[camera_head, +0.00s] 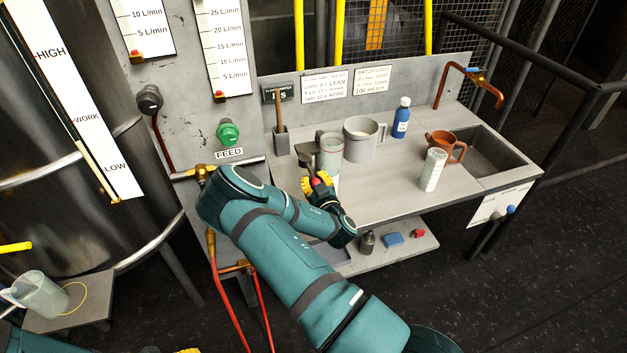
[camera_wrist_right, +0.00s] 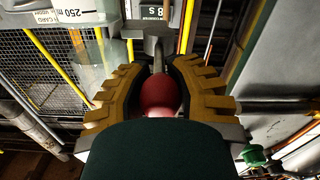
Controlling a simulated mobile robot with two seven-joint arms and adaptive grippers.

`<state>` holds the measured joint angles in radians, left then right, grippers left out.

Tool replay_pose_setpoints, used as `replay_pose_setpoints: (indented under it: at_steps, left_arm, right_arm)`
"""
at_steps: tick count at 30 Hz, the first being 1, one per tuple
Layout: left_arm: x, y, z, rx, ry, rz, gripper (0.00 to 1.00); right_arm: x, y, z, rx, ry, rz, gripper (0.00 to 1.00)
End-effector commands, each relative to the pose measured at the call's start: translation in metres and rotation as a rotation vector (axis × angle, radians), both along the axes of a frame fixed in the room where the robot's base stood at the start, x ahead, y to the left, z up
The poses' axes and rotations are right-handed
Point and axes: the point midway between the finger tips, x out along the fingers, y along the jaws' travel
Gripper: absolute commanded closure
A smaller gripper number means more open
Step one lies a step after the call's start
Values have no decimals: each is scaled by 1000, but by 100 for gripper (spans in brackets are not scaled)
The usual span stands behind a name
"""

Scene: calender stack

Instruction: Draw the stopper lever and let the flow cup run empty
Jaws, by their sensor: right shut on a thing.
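Of my left gripper, only a yellow sliver (camera_head: 187,350) shows at the bottom edge of the head view.
A large jug (camera_head: 361,140), blue bottle (camera_head: 401,118), brown jug (camera_head: 446,145) and white measuring cylinder (camera_head: 432,170) stand right of the flow cup. A small timer display (camera_head: 279,93) is behind. A railing (camera_head: 585,105) borders the sink.

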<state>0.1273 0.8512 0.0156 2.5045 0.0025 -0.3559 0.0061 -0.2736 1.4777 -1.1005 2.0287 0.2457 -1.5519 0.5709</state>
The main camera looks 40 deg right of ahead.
Motion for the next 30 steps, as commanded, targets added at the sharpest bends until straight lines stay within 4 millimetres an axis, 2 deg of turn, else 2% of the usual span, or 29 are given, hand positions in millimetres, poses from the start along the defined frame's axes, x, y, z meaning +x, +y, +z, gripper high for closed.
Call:
replay_pose_setpoints:
  at_steps: [5,6,8,9,20,26,30]
  left_arm:
    - [0,0,0,0,0,0,53]
    - [0,0,0,0,0,0,53]
    - [0,0,0,0,0,0,53]
    - [0,0,0,0,0,0,53]
    - [0,0,0,0,0,0,53]
    - [0,0,0,0,0,0,53]
    - [0,0,0,0,0,0,53]
  right_arm:
    - [-3,-1,-3,1,9,-6,100]
    - [-3,-1,-3,0,9,-7,64]
    - [-3,-1,-3,0,8,-6,43]
    - [-2,-1,-2,0,6,-5,36]
    - [-4,0,-1,0,3,-5,36]
    - [-31,7,-1,1,4,-7,36]
    - [-60,15,-1,2,6,-8,36]
